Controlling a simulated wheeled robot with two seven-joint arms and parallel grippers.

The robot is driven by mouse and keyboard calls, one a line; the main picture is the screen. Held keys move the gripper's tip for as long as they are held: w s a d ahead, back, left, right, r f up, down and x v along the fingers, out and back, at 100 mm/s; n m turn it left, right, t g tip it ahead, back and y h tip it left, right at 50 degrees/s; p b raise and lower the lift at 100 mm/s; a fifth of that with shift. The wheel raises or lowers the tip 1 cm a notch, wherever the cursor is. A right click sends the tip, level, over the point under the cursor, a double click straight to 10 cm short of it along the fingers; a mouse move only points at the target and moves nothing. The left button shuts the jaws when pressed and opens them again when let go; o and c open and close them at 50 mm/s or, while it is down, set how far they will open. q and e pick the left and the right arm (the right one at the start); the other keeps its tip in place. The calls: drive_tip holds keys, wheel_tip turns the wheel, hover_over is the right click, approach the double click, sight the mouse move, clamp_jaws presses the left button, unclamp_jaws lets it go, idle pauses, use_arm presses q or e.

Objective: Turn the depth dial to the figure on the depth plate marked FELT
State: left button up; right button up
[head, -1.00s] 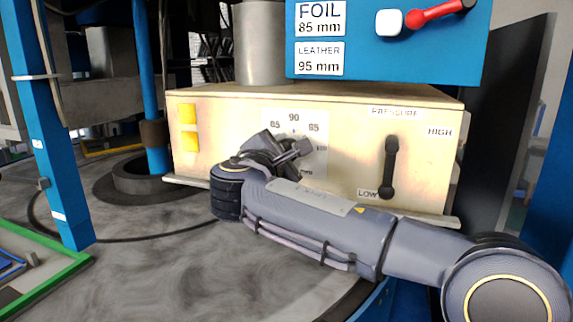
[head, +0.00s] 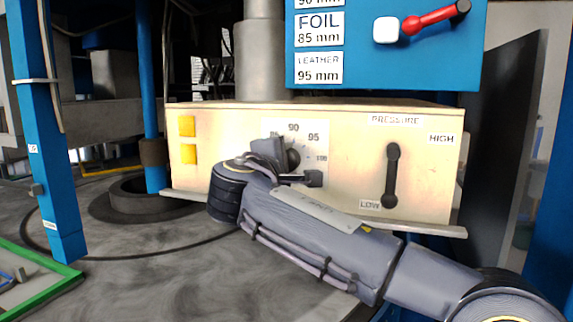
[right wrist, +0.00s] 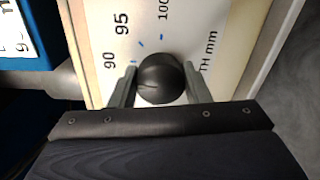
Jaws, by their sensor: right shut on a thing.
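The depth dial (head: 293,159) is a dark round knob on the cream front panel, partly hidden by my right gripper (head: 297,166). In the right wrist view, the gripper's (right wrist: 160,88) two fingers lie on either side of the dial (right wrist: 159,78), shut on it. Figures 90, 95 and 100 show around the dial; a faint line marks its face, but I cannot tell which figure it points to. Depth plates (head: 320,30) on the blue panel read FOIL 85 mm and LEATHER 95 mm. The plate above shows 90 mm, its name cut off. My left gripper is out of view.
A black PRESSURE lever (head: 391,175) stands to the right of the dial, its knob at LOW. A red lever (head: 430,19) is on the blue panel above. A blue post (head: 45,140) stands at the left.

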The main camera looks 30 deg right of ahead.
idle(0.3)
drive_tip(key=o, duration=1)
drive_tip(key=v, duration=0.7)
drive_tip(key=shift+s+a+b, duration=0.25)
drive_tip(key=shift+a+b, duration=0.05)
